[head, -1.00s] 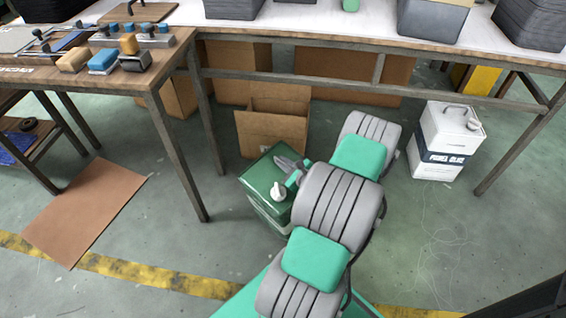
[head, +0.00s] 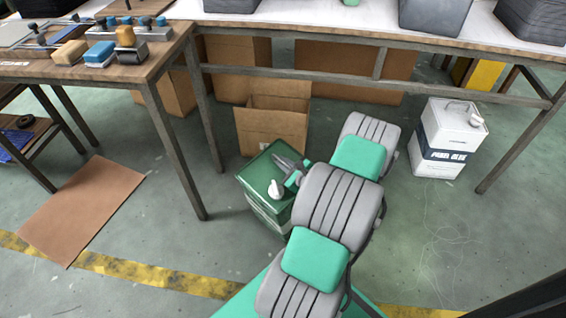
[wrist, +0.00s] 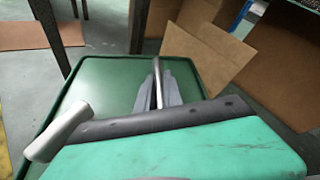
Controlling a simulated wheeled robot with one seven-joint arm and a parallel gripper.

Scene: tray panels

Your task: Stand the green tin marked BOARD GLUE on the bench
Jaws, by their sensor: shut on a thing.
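A green tin (head: 256,173) with a pale band on its side and a white cap stands upright low down, in front of the benches. No lettering on it can be read. My gripper (head: 288,168) is over its top, beside the white cap. In the wrist view the green top of the tin (wrist: 100,88) fills the middle. My gripper (wrist: 158,88) is shut on the tin's thin metal handle there. I cannot tell whether the tin's bottom touches the floor. The bench (head: 330,35) has a pale top and runs across the back.
A white tin (head: 462,118) with a dark label stands on the floor at right. An open cardboard box (head: 270,132) is just behind the green tin. A wooden table (head: 150,70) with tools and blocks is at left. A brown sheet (head: 85,210) lies on the floor.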

